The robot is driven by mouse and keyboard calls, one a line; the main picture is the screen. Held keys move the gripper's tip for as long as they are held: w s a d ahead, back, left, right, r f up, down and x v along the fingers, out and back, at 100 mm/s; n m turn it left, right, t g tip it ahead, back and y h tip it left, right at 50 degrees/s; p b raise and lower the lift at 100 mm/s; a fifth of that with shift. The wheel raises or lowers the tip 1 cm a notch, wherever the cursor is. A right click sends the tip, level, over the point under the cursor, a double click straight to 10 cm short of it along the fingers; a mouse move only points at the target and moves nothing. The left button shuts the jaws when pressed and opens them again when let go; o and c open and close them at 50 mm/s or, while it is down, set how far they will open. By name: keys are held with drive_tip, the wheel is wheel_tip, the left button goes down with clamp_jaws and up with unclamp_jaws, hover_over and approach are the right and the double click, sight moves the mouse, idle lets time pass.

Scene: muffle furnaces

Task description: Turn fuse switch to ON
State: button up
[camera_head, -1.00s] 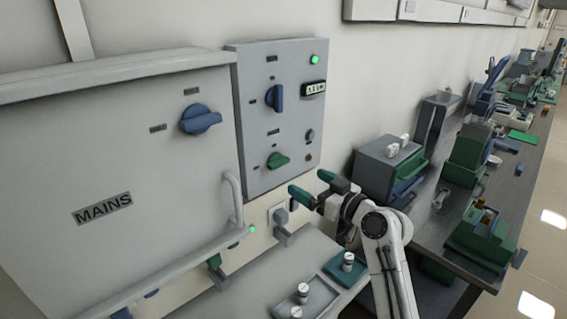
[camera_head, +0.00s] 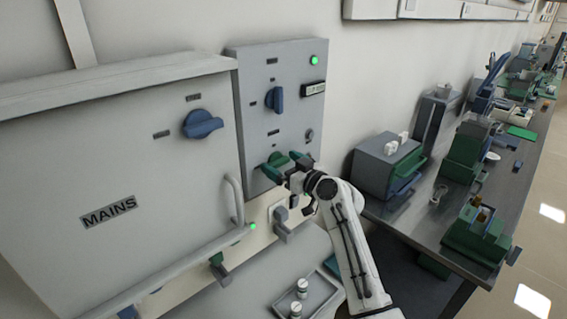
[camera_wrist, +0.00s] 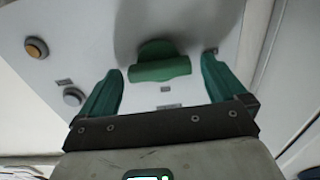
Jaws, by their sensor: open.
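A green rotary knob (camera_head: 277,159) sits low on the grey control panel (camera_head: 256,100). Its label is too small to read, so I cannot confirm that it is the fuse switch. My gripper (camera_head: 281,165), with green fingers, is open at this knob. In the wrist view, the knob (camera_wrist: 160,70) lies between the fingertips of my gripper (camera_wrist: 162,66), its bar running roughly from one finger towards the other. A gap shows on both sides. In the head view the fingers partly hide the knob. A blue knob (camera_head: 274,99) is higher on the panel.
A grey MAINS cabinet (camera_head: 120,170) with a larger blue knob (camera_head: 201,124) and a handle (camera_head: 235,200) stands to the left. A green lamp (camera_head: 314,60) is lit on the panel. A tray (camera_head: 318,290) is below, and a crowded bench (camera_head: 400,215) is to the right.

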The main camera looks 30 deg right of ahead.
drive_tip(key=shift+c, duration=0.4)
drive_tip(key=c, duration=1)
drive_tip(key=shift+m, duration=0.3)
drive_tip(key=m+b, duration=0.1)
drive_tip(key=m, duration=0.3)
drive_tip(key=shift+d, duration=0.1)
drive_tip(key=m, duration=0.4)
drive_tip(key=shift+d+f+m, duration=0.1)
drive_tip(key=shift+m, duration=0.2)
drive_tip(key=m+p, duration=0.1)
drive_tip(key=m, duration=0.3)
drive_tip(key=shift+d+f+m+p, duration=0.15)
drive_tip(key=shift+m+p, duration=0.75)
drive_tip(key=shift+m, duration=1.5)
drive_tip(key=shift+f, duration=0.1)
